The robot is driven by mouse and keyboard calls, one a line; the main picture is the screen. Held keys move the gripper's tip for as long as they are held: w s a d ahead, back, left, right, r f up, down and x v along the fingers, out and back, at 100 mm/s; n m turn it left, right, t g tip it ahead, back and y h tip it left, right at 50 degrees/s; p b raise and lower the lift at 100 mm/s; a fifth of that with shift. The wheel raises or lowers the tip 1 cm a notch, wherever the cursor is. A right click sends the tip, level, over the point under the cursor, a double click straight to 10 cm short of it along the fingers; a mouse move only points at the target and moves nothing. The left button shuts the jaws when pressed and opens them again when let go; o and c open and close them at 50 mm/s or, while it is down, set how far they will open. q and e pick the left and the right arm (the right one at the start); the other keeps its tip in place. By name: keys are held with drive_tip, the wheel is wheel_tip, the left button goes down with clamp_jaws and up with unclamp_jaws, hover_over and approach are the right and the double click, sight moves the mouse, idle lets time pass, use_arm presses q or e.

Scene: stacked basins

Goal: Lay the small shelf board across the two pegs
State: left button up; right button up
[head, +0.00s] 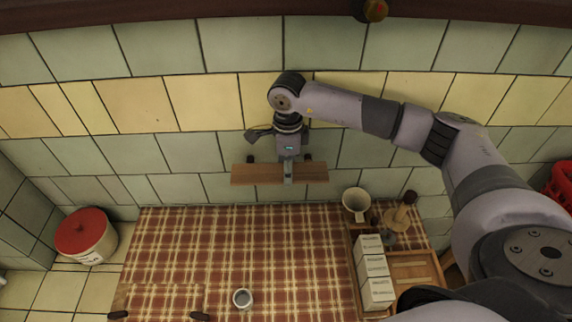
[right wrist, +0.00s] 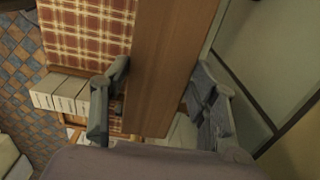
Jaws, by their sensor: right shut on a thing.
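The small shelf board (head: 255,175) is a brown wooden plank. It is held level in front of the tiled wall, above the back edge of the table. My right gripper (head: 288,178) is shut on the middle of the board from above; in the right wrist view its fingers lie on either side of the board (right wrist: 160,60). Two dark pegs show at the wall just above the board in the picture, the left peg (head: 250,158) and the right peg (head: 307,157). I cannot tell whether the board touches them. My left gripper is not in view.
The checked tablecloth (head: 240,250) is mostly clear, with a small grey cup (head: 242,298) at the front. A mug (head: 356,203), white boxes (head: 372,270) and a wooden tray (head: 415,265) stand at the right. A red-lidded pot (head: 85,235) stands at the left.

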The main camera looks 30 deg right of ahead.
drive_tip(key=shift+f, duration=0.2)
drive_tip(key=o, duration=1.2)
drive_tip(key=shift+c, duration=0.2)
drive_tip(key=shift+r, duration=0.2)
wheel_tip(320, 180, up, 12)
drive_tip(key=shift+f, duration=0.15)
drive_tip(key=shift+w, duration=0.1)
